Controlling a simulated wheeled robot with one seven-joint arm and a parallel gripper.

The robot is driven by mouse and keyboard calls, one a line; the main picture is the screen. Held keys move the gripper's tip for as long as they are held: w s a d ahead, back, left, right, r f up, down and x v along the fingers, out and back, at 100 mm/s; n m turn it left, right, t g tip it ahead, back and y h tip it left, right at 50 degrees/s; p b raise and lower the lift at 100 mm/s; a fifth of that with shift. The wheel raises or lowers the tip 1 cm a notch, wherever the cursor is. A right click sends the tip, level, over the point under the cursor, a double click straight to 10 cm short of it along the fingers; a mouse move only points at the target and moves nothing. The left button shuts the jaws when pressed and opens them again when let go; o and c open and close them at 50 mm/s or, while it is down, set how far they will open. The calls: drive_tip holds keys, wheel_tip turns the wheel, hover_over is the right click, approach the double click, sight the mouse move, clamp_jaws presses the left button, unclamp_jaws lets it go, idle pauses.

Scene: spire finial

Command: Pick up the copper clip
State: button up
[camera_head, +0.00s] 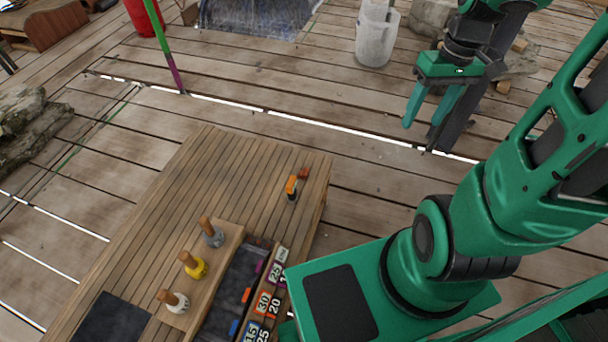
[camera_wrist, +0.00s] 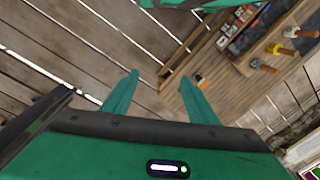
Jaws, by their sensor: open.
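A small copper-brown piece (camera_head: 303,173), which looks like the copper clip, lies near the far right corner of the wooden table (camera_head: 240,165). Right beside it stands a small dark piece with an orange top (camera_head: 291,188). In the wrist view a tiny orange spot (camera_wrist: 199,78) shows near the table corner; I cannot tell which of the two it is. My gripper (camera_head: 423,122) is open and empty, out over the deck to the right of the table and well apart from the clip. In the wrist view its two fingers (camera_wrist: 160,88) are spread.
A wooden rack on the table holds grey (camera_head: 212,236), yellow (camera_head: 195,266) and white (camera_head: 175,301) wooden-handled pieces. A dark tray (camera_head: 232,285) with coloured pieces and number cards (camera_head: 264,303) sits beside it. A thin green-and-purple pole (camera_head: 168,50) and a whitish bucket (camera_head: 376,35) stand beyond the table.

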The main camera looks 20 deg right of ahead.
sight(308, 173)
drive_tip(key=w+a+f+n+t+y, duration=0.15)
drive_tip(key=w+f+n, duration=0.25)
drive_tip(key=w+f, duration=0.55)
drive_tip(key=w+a+f+n+y, duration=0.1)
drive_tip(key=w+f+n+y, duration=0.25)
drive_tip(key=w+f, duration=0.6)
drive_tip(key=w+a+f+n+t+y, duration=0.1)
drive_tip(key=a+f+t+y, duration=0.15)
drive_tip(key=f, duration=0.65)
drive_tip(key=w+a+f+n+t+y, duration=0.1)
drive_tip(key=a+f+t, duration=0.15)
drive_tip(key=f, duration=0.65)
drive_tip(key=w+a+f+n+t+y, duration=0.1)
drive_tip(key=a+f+n+t, duration=0.15)
drive_tip(key=f, duration=0.65)
drive_tip(key=shift+m+g, duration=0.3)
drive_tip(key=shift+g, duration=0.2)
drive_tip(key=x, duration=1.1)
drive_tip(key=shift+s+a, duration=0.25)
drive_tip(key=shift+a, duration=0.15)
drive_tip(key=c, duration=1.1)
